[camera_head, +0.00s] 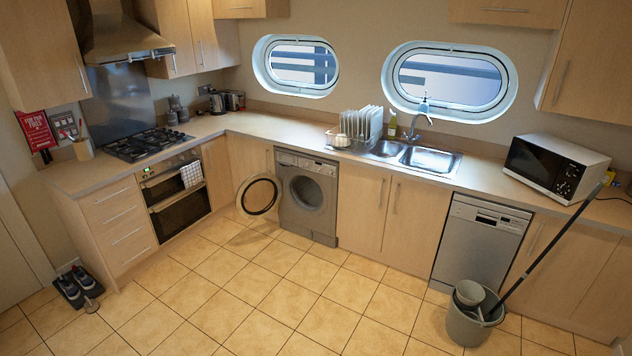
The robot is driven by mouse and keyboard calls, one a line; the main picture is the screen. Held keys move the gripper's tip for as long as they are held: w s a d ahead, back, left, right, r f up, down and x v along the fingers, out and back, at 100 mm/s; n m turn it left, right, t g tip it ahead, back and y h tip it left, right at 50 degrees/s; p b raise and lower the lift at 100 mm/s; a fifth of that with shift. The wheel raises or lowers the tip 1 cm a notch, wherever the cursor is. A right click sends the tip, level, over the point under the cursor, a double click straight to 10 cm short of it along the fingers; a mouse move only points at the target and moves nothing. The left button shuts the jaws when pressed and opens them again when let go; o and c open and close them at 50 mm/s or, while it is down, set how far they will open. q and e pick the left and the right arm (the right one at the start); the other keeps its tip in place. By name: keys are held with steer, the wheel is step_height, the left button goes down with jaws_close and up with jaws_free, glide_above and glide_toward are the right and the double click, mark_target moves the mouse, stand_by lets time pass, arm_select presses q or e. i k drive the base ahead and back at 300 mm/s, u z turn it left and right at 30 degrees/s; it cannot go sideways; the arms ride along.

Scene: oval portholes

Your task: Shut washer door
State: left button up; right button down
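The washer (308,222) is a grey front-loading machine under the counter, left of the middle of the head view. Its round door (259,197) has a dark rim and stands wide open, swung out to the left of the drum opening (306,193). The door hangs in front of the wooden cabinet beside the washer. Neither of my grippers shows in the head view, and nothing touches the door.
The tiled floor (270,300) in front of the washer is clear. A grey bucket (470,325) with a mop handle stands at the lower right, before the dishwasher (478,240). The oven (175,195) is left of the door.

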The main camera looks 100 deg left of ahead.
mark_target(240, 199)
steer(key=z, duration=1.85)
steer(key=k, duration=1.8)
steer(key=u, duration=4.75)
steer(key=i, duration=3.15)
steer(key=u, duration=0.4)
